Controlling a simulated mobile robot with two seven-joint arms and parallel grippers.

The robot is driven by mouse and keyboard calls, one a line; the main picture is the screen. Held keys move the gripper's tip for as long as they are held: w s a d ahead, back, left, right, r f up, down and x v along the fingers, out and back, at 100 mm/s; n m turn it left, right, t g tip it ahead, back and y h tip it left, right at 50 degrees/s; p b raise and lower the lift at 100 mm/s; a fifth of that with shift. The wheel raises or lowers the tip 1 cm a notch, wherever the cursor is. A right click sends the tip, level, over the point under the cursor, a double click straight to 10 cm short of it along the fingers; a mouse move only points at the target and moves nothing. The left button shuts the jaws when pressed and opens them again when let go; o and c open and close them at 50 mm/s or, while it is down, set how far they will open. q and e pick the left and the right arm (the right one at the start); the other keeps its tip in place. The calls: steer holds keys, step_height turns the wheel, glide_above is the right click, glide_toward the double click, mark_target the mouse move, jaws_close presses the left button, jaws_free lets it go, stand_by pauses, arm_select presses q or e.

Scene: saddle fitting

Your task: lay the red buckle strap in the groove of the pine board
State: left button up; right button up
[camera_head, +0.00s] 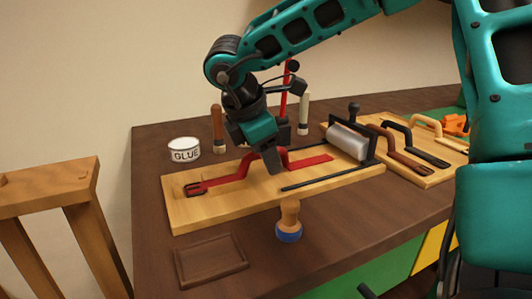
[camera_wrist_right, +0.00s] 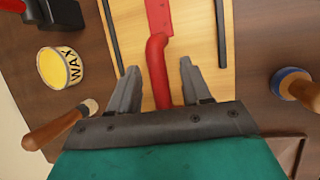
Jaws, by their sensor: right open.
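The pine board (camera_head: 222,213) lies on the dark table. The red buckle strap (camera_head: 312,162) lies along it, with its buckle end at the left and its middle arched up off the board. My right gripper (camera_head: 268,163) is over the strap's middle, pointing down. In the wrist view, my right gripper (camera_wrist_right: 158,85) is open, one finger on each side of the raised strap (camera_wrist_right: 157,52), with gaps showing. Dark bars flank the strap on the board (camera_wrist_right: 196,30). My left gripper is out of view.
A glue can (camera_head: 184,149) and wooden-handled tools (camera_head: 217,125) stand behind the board. A roller (camera_head: 347,142) stands at its right end. A blue-based wooden stamp (camera_head: 289,222) and an empty tray (camera_head: 211,262) are in front. The wrist view shows a wax can (camera_wrist_right: 60,67).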

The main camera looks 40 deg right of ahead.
steer(key=shift+r, duration=0.25)
steer(key=p+v, duration=0.2)
steer(key=v, duration=0.9)
steer(key=shift+a+r, duration=0.25)
steer(key=shift+r, duration=0.1)
steer(key=shift+s, duration=0.1)
